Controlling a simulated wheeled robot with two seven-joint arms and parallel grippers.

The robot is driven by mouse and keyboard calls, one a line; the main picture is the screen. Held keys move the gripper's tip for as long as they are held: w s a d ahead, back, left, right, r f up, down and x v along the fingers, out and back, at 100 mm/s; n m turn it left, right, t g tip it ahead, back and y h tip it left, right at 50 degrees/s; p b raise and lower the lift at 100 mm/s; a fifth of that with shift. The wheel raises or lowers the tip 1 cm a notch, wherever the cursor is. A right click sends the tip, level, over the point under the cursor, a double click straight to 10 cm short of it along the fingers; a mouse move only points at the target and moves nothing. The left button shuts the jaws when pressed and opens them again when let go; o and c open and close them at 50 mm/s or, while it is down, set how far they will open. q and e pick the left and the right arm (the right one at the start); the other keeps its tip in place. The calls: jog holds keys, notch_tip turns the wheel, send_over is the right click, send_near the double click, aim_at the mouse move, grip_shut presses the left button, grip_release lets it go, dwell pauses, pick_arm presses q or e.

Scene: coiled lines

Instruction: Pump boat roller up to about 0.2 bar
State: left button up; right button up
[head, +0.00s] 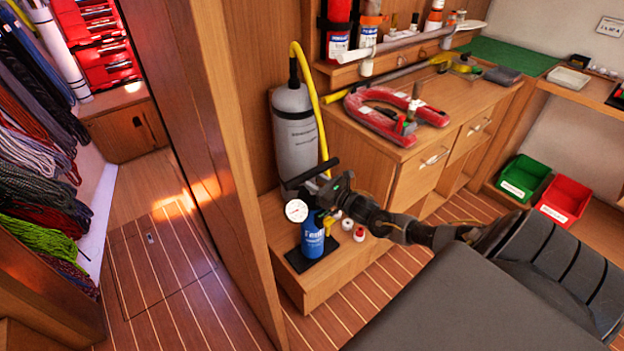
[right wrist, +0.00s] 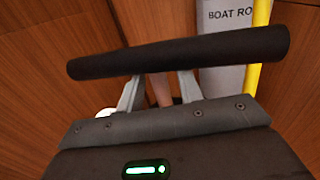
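The boat roller (head: 294,135) is a grey upright cylinder against the wooden wall, and its "BOAT RO" lettering shows in the right wrist view (right wrist: 222,45). A yellow hose (head: 312,85) loops from its top downward. The blue pump (head: 312,238) stands on a low wooden step, with a round white gauge (head: 297,211) whose reading is too small to tell. My right gripper (head: 322,188) is at the black pump handle (head: 308,174). In the right wrist view the handle (right wrist: 180,55) crosses in front of my spread fingers (right wrist: 160,92) and hides their tips. My left gripper is out of view.
A wooden cabinet (head: 420,175) with a red horseshoe-shaped item (head: 375,118) is behind my right arm. A wooden partition (head: 225,150) stands left of the step. Green (head: 523,178) and red (head: 565,198) bins are at right.

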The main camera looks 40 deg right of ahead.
jog(key=shift+w, duration=0.25)
grip_shut()
